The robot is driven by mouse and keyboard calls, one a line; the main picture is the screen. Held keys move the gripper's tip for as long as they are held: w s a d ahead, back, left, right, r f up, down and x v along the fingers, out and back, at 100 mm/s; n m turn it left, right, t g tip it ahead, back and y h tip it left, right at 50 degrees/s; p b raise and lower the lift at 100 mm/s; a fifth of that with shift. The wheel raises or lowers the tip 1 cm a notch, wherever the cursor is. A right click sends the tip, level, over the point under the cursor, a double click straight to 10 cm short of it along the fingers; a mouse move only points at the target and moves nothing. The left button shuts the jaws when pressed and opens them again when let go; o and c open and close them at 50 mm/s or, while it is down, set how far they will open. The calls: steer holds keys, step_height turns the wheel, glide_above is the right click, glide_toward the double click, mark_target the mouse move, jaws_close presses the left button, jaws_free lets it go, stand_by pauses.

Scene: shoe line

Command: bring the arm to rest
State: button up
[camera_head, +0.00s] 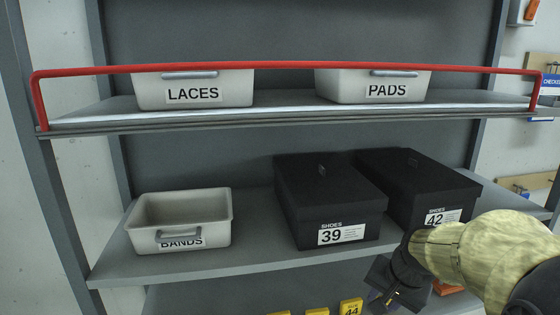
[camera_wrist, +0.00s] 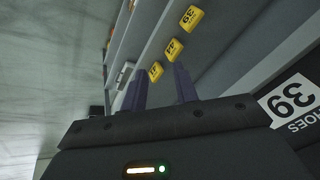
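My arm (camera_head: 475,250) reaches in from the lower right of the head view. My gripper (camera_head: 380,298) points down in front of the shelf, below and left of the size 42 shoe box. In the wrist view its two fingers (camera_wrist: 160,72) stand apart with nothing between them. Its fingertips are dark and hard to make out in the head view.
Black shoe boxes 39 (camera_head: 330,205) and 42 (camera_head: 425,182) and an open BANDS bin (camera_head: 183,205) stand on the middle shelf (camera_head: 265,255). LACES (camera_head: 195,92) and PADS (camera_head: 375,90) bins sit above, behind a red rail (camera_head: 285,66). Yellow tags (camera_head: 350,306) show below.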

steer(key=s+a+f+n+g+b, duration=0.1)
steer(key=s+a+f+n, duration=0.2)
steer(key=s+f, duration=0.2)
steer(key=s+a+f+n+g+b, duration=0.1)
steer(key=s+a+f+n, duration=0.2)
steer(key=f, duration=0.5)
steer(key=shift+s+a+f+n+h, duration=0.15)
steer(key=shift+s+f+n+h, duration=0.15)
steer(key=shift+s+n, duration=0.5)
steer(key=shift+s, duration=0.15)
